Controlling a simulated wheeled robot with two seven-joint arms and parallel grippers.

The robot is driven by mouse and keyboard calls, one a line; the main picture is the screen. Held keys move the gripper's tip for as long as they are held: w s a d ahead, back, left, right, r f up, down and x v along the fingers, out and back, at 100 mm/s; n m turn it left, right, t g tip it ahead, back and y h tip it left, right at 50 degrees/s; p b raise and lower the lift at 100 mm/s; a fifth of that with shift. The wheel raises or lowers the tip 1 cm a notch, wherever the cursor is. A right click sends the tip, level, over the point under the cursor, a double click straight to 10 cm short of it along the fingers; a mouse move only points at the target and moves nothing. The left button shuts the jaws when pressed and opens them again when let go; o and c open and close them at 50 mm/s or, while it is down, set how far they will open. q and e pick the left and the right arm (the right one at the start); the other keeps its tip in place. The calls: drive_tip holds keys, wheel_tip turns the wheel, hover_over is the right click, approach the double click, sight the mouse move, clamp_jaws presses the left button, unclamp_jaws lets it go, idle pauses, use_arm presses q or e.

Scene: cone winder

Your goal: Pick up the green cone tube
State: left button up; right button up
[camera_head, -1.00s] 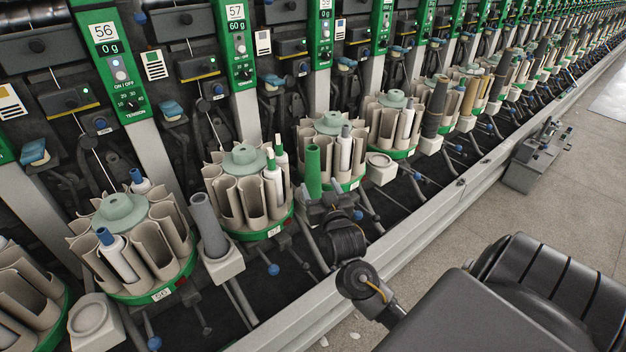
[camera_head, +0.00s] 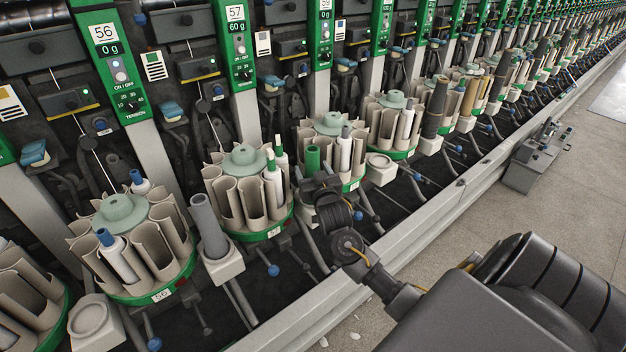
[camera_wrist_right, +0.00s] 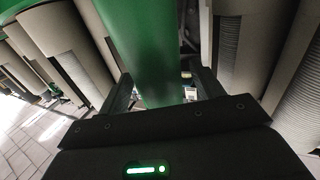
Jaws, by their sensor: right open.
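The green cone tube (camera_head: 312,158) stands upright on the right side of the round magazine at unit 57. In the head view its lower part is hidden behind my right gripper (camera_head: 315,182). In the right wrist view the green tube (camera_wrist_right: 150,50) runs between the two dark fingers of my right gripper (camera_wrist_right: 163,85). The fingers are apart, one on each side of the tube, and I see no clear grip on it. My left gripper is not in view.
The beige magazine (camera_head: 228,195) with green-tipped white bobbins (camera_head: 272,180) stands close left of the gripper. Another magazine (camera_head: 357,140) stands just behind to the right. A grey tube (camera_head: 208,225) stands at front left. A metal rail (camera_head: 400,235) runs along the machine's front.

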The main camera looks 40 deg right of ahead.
sight(316, 168)
drive_tip(key=c, duration=1)
drive_tip(key=shift+c, duration=0.2)
